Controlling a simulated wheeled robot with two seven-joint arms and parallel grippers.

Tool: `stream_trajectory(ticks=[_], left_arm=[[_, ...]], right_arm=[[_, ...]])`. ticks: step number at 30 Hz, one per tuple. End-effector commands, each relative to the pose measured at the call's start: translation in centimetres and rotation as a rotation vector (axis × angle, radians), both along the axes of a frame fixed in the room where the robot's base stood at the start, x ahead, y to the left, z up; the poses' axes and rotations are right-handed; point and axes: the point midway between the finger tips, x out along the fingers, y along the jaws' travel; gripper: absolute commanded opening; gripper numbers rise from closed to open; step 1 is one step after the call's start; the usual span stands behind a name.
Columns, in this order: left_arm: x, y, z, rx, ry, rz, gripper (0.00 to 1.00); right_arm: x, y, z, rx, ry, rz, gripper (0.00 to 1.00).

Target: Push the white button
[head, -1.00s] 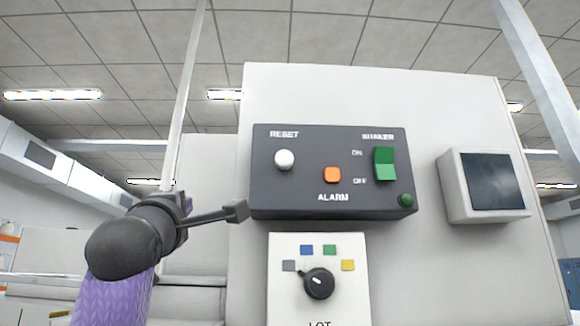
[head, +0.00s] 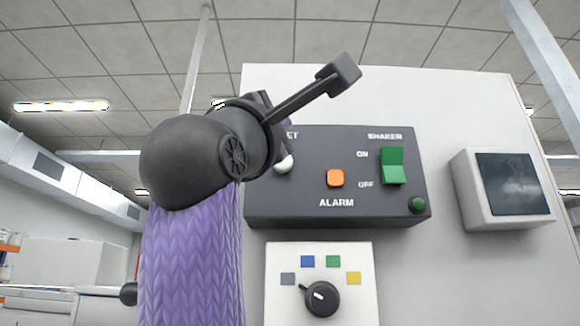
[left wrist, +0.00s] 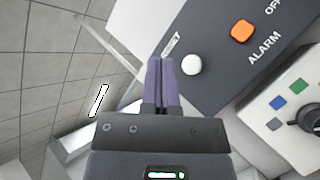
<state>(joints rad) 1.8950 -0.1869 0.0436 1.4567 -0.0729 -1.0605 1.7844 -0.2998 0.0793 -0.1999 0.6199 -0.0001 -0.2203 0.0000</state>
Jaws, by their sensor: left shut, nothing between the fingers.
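The white button (head: 285,165) sits under the RESET label on the dark control box (head: 300,215). In the head view my left gripper (head: 268,125) covers part of the label and the button's upper edge. Its fingertips cannot be made out there. In the left wrist view the gripper's two purple fingers (left wrist: 161,64) are shut together and empty. Their tips lie just left of the white button (left wrist: 191,65), which shows whole. Whether they touch the panel cannot be told. My right gripper is not in view.
Below is a white plate with a black dial (head: 321,299). A grey screen (head: 508,185) is mounted at the right.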

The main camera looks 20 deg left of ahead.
Motion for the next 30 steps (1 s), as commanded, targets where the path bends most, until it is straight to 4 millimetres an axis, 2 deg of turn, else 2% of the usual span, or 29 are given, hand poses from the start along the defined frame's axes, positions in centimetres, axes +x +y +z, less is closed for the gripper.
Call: stream_trajectory(ticks=[15,21,30], left_arm=[[6.8,2.0,0.4,0.001,0.003,0.001,0.0],[8.0,2.3,0.1,0.0,0.002,0.0,0.0],[8.1,2.3,0.0,0.0,0.001,0.001,0.0]], right_arm=[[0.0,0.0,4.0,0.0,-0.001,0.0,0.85],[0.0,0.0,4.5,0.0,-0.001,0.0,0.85],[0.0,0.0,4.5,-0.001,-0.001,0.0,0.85]])
